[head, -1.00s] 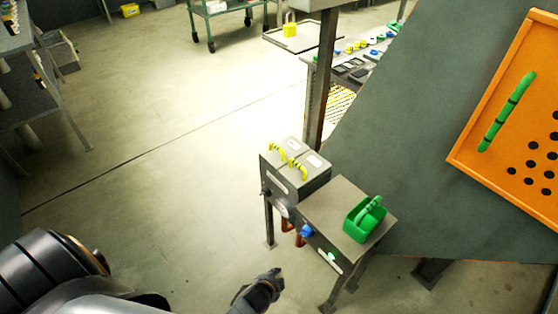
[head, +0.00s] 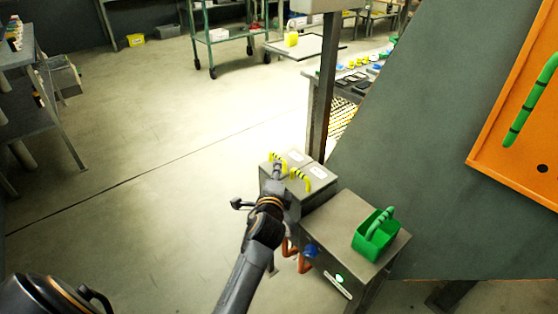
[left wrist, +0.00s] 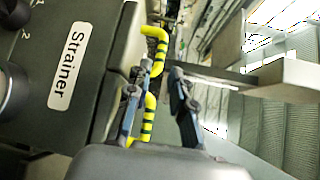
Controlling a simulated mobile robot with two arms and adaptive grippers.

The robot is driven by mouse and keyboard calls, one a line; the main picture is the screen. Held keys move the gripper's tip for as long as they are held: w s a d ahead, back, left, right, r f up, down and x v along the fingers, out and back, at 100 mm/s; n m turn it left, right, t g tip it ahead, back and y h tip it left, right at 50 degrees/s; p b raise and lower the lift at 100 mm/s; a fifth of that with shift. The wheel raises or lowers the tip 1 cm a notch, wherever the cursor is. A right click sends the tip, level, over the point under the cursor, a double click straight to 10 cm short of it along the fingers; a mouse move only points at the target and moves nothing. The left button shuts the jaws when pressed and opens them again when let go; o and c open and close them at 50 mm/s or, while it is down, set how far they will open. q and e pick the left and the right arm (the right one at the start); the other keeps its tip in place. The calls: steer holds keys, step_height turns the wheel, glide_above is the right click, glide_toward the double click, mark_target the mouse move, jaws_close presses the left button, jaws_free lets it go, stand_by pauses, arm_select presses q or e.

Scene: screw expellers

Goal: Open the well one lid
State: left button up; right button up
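A grey two-well box (head: 292,207) carries two lids side by side, each with a yellow handle banded in black. The left handle (head: 278,158) and right handle (head: 301,179) stand up from their lids, and both lids look closed. My left gripper (head: 277,169) is at the left handle and partly covers it. In the left wrist view its two fingers (left wrist: 155,82) are apart, with a yellow handle (left wrist: 149,118) showing between them. Whether they touch it I cannot tell. The other handle (left wrist: 156,48) is beyond the fingertips. My right gripper is out of view.
A "Strainer" label (left wrist: 69,64) is on the box front. A green caddy (head: 375,236) stands on the grey machine top to the right. A dark post (head: 323,105) rises behind the lids, and a large sloped panel (head: 420,180) fills the right. Open floor lies left.

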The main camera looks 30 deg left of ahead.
mark_target(279, 158)
arm_select(q)
steer(key=b+x, duration=0.1)
steer(key=x, duration=0.5)
steer(key=shift+w, duration=0.1)
steer(key=shift+w+a+f, duration=0.1)
steer(key=shift+w+a, duration=0.2)
steer(key=shift+w, duration=0.25)
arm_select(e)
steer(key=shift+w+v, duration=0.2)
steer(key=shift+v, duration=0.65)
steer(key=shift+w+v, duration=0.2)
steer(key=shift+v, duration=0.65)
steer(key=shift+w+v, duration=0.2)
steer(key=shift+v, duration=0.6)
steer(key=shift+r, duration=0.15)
arm_select(q)
jaws_close()
